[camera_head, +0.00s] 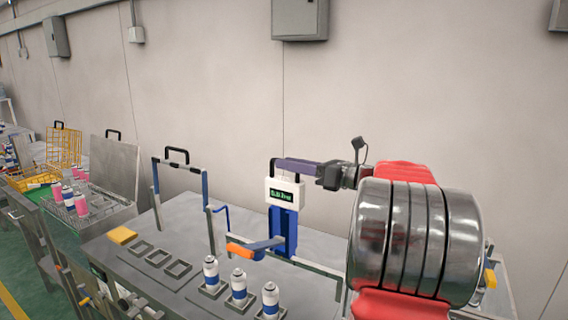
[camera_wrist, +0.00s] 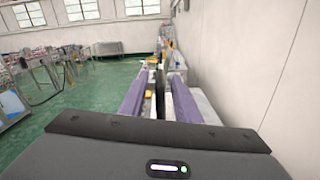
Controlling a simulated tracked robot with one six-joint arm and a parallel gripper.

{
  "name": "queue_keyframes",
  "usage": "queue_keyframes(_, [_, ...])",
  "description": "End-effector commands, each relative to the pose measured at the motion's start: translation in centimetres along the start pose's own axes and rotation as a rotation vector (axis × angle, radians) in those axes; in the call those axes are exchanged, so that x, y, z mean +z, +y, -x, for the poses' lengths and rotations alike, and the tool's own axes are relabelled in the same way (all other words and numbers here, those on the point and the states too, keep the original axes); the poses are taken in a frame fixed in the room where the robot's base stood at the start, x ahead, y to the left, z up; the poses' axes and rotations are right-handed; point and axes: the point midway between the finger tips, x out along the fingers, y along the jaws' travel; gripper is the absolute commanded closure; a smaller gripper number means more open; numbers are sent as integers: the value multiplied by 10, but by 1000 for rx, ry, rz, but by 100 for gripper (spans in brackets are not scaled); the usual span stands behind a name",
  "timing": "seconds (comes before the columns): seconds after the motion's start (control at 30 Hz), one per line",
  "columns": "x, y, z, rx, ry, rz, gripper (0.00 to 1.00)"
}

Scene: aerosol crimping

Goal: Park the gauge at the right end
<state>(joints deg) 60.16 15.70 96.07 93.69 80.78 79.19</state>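The gauge is a blue upright body (camera_head: 283,232) with a white box and a green-lit display (camera_head: 285,194) on top. It stands at the back of the steel bench, on or just behind a pale rail (camera_head: 318,266). Part of the rail runs on to the gauge's right. My gripper (camera_head: 280,164) reaches in from the right, its purple fingers level with the gauge's top. In the wrist view the two purple fingers (camera_wrist: 160,80) are apart, with a dark upright piece (camera_wrist: 160,104) between them and gaps beside it. Whether they touch it is unclear.
Three white-and-blue cans (camera_head: 239,287) stand in holders at the bench front, beside empty square holders (camera_head: 158,258). An orange-handled lever (camera_head: 240,250) juts out before the gauge. A blue-and-grey frame (camera_head: 206,205) stands left. The wall is close behind the bench.

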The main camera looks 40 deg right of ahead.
Motion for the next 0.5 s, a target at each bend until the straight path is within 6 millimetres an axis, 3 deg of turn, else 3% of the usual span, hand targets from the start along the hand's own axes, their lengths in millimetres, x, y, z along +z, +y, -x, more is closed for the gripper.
queue_keyframes(0.2, [0, 0, -22, 0, -1, 0, 71])
queue_keyframes(0.5, [0, 0, -25, -1, -1, 0, 71])
